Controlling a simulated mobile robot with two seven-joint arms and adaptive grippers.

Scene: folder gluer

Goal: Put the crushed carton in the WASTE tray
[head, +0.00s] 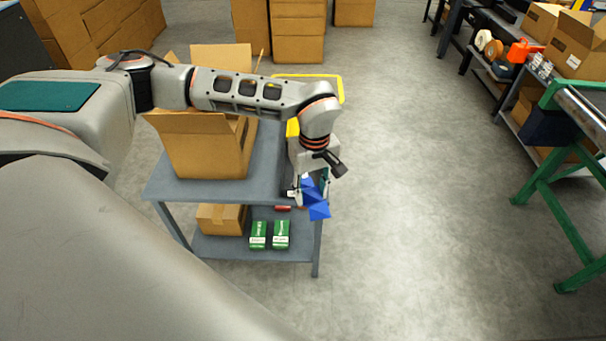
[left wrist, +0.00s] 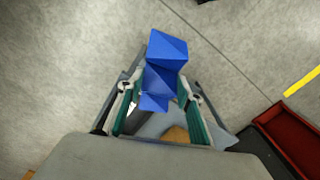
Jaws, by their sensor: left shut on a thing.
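The crushed carton (head: 317,200) is blue and creased, with folded-in faces. My left gripper (head: 310,188) is shut on it and holds it at the right end of the grey cart. In the left wrist view the carton (left wrist: 164,72) sits between the two green-padded fingers (left wrist: 158,106) and sticks out past them. A red tray-like thing with a dark side (left wrist: 292,135) shows at the lower right of the left wrist view. I see no readable WASTE label. My right gripper is not in view.
A grey cart (head: 170,184) bears an open cardboard box (head: 205,150). Its lower shelf holds a small brown box (head: 221,218) and green cartons (head: 281,234). A green-framed stand (head: 545,200) is at the right. The floor between is clear.

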